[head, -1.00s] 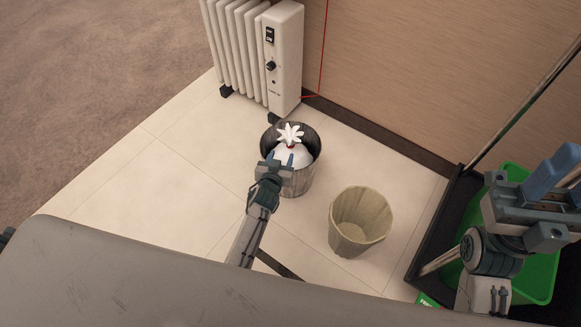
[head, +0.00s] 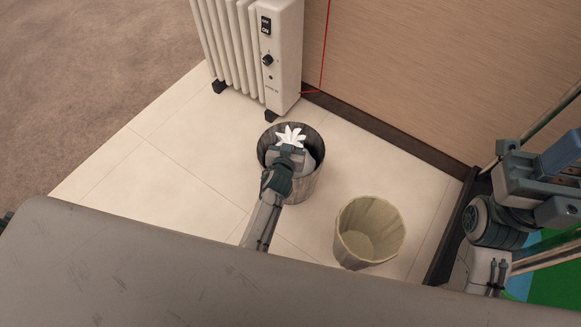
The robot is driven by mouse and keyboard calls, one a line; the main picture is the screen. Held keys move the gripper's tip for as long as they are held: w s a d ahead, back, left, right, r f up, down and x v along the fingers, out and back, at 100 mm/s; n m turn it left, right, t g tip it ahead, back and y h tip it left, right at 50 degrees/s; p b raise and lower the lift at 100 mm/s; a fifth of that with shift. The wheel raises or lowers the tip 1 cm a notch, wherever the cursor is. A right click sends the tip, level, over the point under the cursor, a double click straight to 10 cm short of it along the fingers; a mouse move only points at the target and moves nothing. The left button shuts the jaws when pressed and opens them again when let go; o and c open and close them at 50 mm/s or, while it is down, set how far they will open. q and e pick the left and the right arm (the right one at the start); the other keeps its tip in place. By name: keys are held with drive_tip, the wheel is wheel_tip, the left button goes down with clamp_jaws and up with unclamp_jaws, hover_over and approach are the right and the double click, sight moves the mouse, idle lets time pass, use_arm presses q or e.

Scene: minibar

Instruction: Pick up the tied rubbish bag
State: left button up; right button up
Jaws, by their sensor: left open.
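My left gripper (head: 287,152) is open and reaches into the bin's mouth, just below the ruffled top. Its fingertips are largely hidden, and I cannot tell whether they touch the bag. My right gripper (head: 559,158) is at the right edge, well away from the bag. Its jaw opening is not clear.
An empty beige bin (head: 369,232) stands to the right of the dark bin. A white radiator (head: 279,60) stands behind against the wooden wall. A green container (head: 560,285) is at the lower right, under my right arm. The tiled floor at left is clear.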

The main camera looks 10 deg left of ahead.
use_arm(q)
drive_tip(key=shift+s+r, duration=0.1)
drive_tip(key=shift+r, duration=0.1)
drive_tip(key=c, duration=1)
clamp_jaws()
drive_tip(key=shift+r, duration=0.15)
